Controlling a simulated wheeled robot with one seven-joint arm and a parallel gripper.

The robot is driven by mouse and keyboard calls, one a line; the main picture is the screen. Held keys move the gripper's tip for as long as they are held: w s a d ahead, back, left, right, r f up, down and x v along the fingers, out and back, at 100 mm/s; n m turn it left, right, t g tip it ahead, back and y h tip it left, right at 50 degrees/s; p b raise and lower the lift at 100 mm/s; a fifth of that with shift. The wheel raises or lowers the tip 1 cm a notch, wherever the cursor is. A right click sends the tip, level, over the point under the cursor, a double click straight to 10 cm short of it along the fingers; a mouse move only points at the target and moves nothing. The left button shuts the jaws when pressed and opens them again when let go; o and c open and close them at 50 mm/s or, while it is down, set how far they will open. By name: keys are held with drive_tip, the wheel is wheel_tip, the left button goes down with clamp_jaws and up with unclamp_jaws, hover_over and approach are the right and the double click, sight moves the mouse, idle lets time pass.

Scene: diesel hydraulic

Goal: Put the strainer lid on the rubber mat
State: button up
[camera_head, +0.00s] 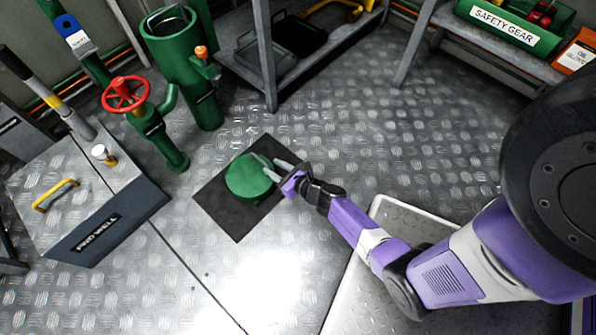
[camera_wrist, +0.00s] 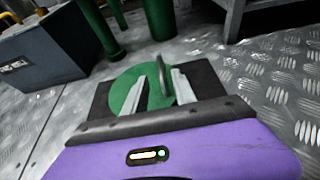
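The strainer lid is a round green disc (camera_head: 245,180) with a grey loop handle (camera_wrist: 166,73) that shows in the wrist view. It appears to lie flat on the black rubber mat (camera_head: 224,212), within the mat's edges. The mat also shows in the wrist view (camera_wrist: 206,80). My gripper (camera_head: 267,168) reaches in from the right, over the lid's right side. In the wrist view its two grey fingers (camera_wrist: 158,84) stand apart, with green lid and the handle visible between and beyond them. The fingers do not appear closed on the handle.
An open green strainer pipe (camera_head: 180,65) and a red valve wheel (camera_head: 126,94) stand behind the mat. A grey chest (camera_head: 120,215) is at the left. A metal shelf (camera_head: 285,75) stands at the back. The metal floor right of the mat is clear.

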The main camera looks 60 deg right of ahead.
drive_tip(key=s+a+r+m+t, duration=0.2)
drive_tip(key=s+a+r+m, duration=1)
drive_tip(key=s+a+m, duration=0.15)
drive_tip(key=s+a+r+m+y, duration=0.1)
drive_tip(key=s+a+r+m, duration=0.1)
drive_tip(key=r+m, duration=0.4)
drive_tip(key=s+a+r+m+y, duration=0.1)
drive_tip(key=s+a+r+m, duration=0.1)
drive_tip(key=s+r+m, duration=0.3)
drive_tip(key=s+a+r+m+y, duration=0.1)
drive_tip(key=s+a+r+m, duration=0.2)
drive_tip(key=r+m, duration=0.5)
wheel_tip(320, 180, up, 5)
drive_tip(key=shift+s+f+y, duration=0.15)
drive_tip(key=shift+f+y, duration=0.05)
drive_tip(key=shift+y, duration=0.1)
wheel_tip(320, 180, up, 40)
drive_tip(key=p, duration=3.9)
drive_tip(key=shift+f+p, duration=0.25)
drive_tip(key=shift+p, duration=0.05)
